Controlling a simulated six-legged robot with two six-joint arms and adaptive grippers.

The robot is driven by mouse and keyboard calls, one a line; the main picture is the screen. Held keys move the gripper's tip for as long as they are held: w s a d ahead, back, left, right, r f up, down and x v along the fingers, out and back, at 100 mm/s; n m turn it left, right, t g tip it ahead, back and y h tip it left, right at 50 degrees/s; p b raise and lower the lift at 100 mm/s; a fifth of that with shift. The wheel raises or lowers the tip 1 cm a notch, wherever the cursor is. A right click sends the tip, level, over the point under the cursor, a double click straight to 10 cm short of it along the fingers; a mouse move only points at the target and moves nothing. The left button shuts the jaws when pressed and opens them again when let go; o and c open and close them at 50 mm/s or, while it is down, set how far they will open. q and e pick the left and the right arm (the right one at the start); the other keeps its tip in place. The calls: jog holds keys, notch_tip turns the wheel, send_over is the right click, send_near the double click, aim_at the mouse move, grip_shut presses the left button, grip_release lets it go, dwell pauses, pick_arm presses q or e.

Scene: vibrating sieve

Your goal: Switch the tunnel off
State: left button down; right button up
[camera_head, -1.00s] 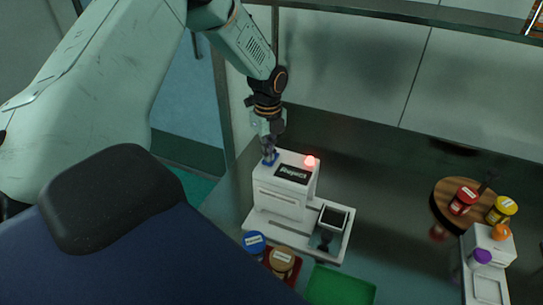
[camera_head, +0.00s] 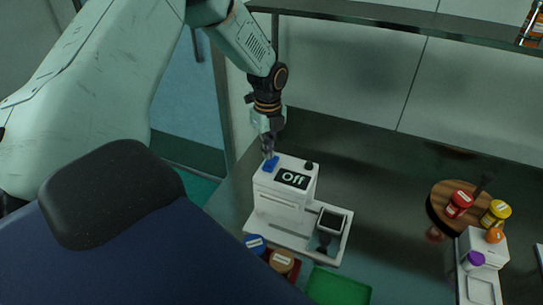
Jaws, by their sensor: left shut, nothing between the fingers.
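The tunnel is a white machine (camera_head: 283,196) standing on the dark counter. Its display (camera_head: 293,179) on top reads "Off". The lamp (camera_head: 309,166) at its top right corner is dark. A blue button (camera_head: 270,166) sits on the top at the left. My left gripper (camera_head: 268,154) points down just above the blue button, with its fingers shut and empty. I cannot tell whether the fingertips touch the button. A dark square plate (camera_head: 331,221) lies on the machine's base at the right. My right gripper is not in view.
A blue-lidded jar (camera_head: 255,244) and a brown-lidded jar (camera_head: 282,262) stand in front of the machine, beside a green mat (camera_head: 338,288). A round wooden board (camera_head: 440,206) with a red jar (camera_head: 459,204) and a yellow jar (camera_head: 496,213) lies to the right. A shelf (camera_head: 400,18) runs along the back.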

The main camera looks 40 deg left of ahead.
aim_at(269, 166)
pick_arm(q)
notch_tip(269, 166, up, 4)
jog(key=p, duration=0.2)
jog(key=shift+f+p, duration=0.2)
jog(key=shift+p, duration=0.2)
jog(key=shift+f, duration=0.1)
